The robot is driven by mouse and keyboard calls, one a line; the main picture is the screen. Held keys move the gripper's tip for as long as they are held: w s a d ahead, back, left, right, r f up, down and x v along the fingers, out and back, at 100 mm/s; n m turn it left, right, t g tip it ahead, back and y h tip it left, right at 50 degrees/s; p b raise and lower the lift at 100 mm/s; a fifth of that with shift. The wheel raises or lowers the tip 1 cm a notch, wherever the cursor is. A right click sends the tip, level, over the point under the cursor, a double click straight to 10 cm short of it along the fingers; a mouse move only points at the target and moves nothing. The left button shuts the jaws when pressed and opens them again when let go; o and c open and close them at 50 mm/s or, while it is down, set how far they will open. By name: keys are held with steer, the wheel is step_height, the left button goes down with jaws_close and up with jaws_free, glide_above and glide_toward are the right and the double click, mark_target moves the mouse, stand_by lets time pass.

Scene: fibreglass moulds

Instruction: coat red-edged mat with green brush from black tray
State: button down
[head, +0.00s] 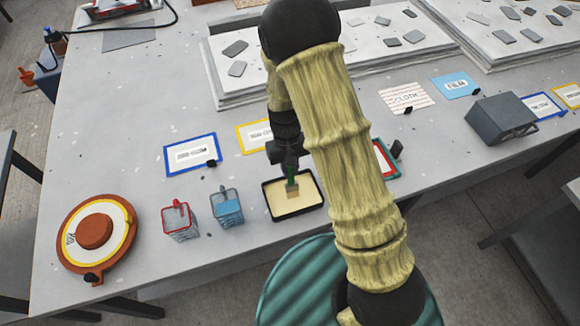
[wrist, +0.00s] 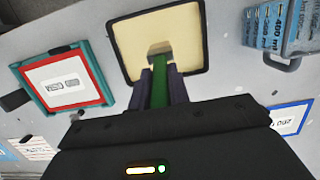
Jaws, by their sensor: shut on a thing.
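The black tray (head: 310,206) holds cream-coloured liquid and sits near the table's front edge. It is also at the top of the wrist view (wrist: 125,42). My gripper (head: 290,170) is shut on the green brush (head: 292,180), over the tray. In the wrist view, my gripper's fingers (wrist: 161,74) flank the brush's green handle (wrist: 160,88). The brush's tan head is over or in the cream liquid; I cannot tell its depth. The red-edged mat (head: 384,160) lies right of the tray, partly behind my arm. It shows with a teal outer border in the wrist view (wrist: 65,82).
A blue-labelled cup (head: 227,208) and a red-rimmed cup (head: 179,222) stand left of the tray. A round orange mould (head: 97,234) is further left. A blue-edged mat (head: 192,154) and a yellow-edged mat (head: 252,137) lie behind. A grey block (head: 502,118) stands right.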

steer(key=shift+r, duration=0.1)
stand_by(0.4)
steer(key=shift+w+a+r+p, duration=0.1)
steer(key=shift+w+r+p, duration=0.1)
steer(key=shift+r+p, duration=0.8)
steer(key=shift+w+r+p, duration=0.2)
steer(key=shift+r+p, duration=0.65)
steer(key=shift+r, duration=0.25)
steer(key=shift+r+p, duration=2)
steer(key=shift+r, duration=0.55)
steer(key=shift+f, duration=0.2)
